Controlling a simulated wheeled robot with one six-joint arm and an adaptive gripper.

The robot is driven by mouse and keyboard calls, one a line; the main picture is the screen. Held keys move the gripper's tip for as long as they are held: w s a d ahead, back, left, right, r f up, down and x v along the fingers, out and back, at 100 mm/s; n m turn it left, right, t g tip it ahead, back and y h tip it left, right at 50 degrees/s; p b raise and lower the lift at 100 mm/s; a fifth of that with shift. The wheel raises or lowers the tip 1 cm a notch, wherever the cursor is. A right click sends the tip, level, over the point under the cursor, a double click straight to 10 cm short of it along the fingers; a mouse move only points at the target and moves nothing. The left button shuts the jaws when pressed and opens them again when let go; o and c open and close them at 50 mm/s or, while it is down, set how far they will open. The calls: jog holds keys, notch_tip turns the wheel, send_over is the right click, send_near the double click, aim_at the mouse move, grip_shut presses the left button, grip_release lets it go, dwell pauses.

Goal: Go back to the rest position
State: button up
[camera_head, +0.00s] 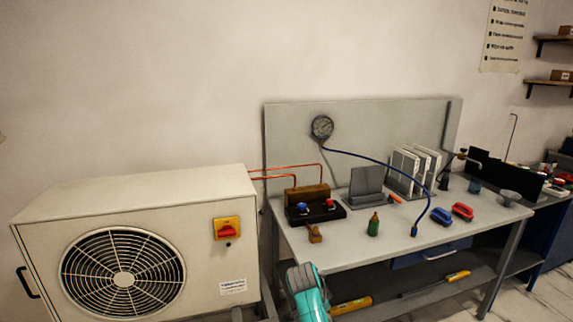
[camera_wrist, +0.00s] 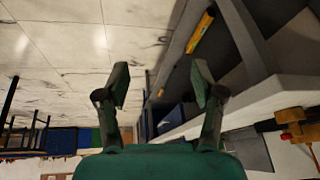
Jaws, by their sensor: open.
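In the wrist view my gripper (camera_wrist: 163,90) is open, with its two dark fingers spread apart and nothing between them. Beyond the fingers show the tiled floor and the workbench's edge and lower shelf. In the head view a teal part of my arm shows at the bottom middle, in front of the bench, and the fingers cannot be made out there. The workbench (camera_head: 340,238) carries a pressure gauge (camera_head: 322,127) on its back panel, with a blue hose (camera_head: 385,163) running down to the bench top.
A large fan unit (camera_head: 120,220) with a red-yellow switch (camera_head: 227,228) stands left. On the bench are a manifold block (camera_head: 307,198), a green bottle (camera_head: 373,225), blue (camera_head: 441,216) and red (camera_head: 463,211) handled items and white upright panels (camera_head: 412,165). A yellow level (camera_head: 352,305) lies below.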

jog(key=s+d+f+n+t+y, duration=0.1)
jog(key=s+d+f+n+t, duration=0.15)
jog(key=s+f, duration=0.75)
jog(key=s+d+f+n+t+y, duration=0.1)
jog(key=s+d+f+n, duration=0.15)
jog(key=s+f, duration=0.7)
jog(key=s+n+t, duration=0.2)
jog(key=s, duration=0.9)
jog(key=s+d+r+n+t+y, duration=0.1)
jog(key=s+r, duration=0.3)
jog(key=s, duration=0.5)
jog(key=s+d+r+n+t+y, duration=0.15)
jog(key=s+r, duration=0.25)
jog(key=s, duration=0.5)
jog(key=s+r+n+t, duration=0.1)
jog(key=s+r, duration=0.5)
jog(key=r, duration=0.3)
jog(key=s+r+n+t, duration=0.1)
jog(key=s+r+t, duration=0.1)
jog(key=s+r, duration=0.4)
notch_tip(320, 180, up, 4)
jog(key=shift+s+r+t+h, duration=0.2)
jog(key=shift+t+h, duration=0.1)
jog(key=shift+h, duration=0.15)
jog(key=shift+n, duration=0.25)
